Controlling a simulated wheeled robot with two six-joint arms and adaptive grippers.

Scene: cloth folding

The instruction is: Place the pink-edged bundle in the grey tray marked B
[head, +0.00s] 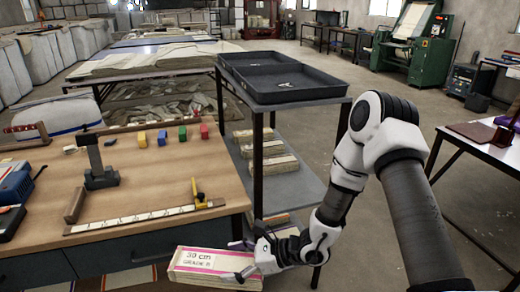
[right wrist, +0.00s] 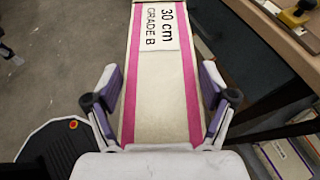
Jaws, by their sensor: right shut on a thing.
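The pink-edged bundle (head: 190,273) is a cream folded cloth with pink stripes and a label reading "30 cm GRADE B". It also shows in the right wrist view (right wrist: 155,75), running lengthwise between the fingers. My right gripper (head: 243,262) is shut on it, with one finger on each long side (right wrist: 160,100). The bundle is held low in front of the bench, left of the rack. Two dark grey trays, a back one (head: 233,57) and a front one (head: 325,88), sit on the rack top. They look empty; their white marks are too small to read.
The wooden bench (head: 150,185) holds coloured blocks, a ruler (head: 145,217) and a stand. The rack's lower shelf (head: 300,185) carries several other bundles (head: 258,150). A rack post stands beside my right gripper. A white table (head: 485,148) is at the right; floor between is clear.

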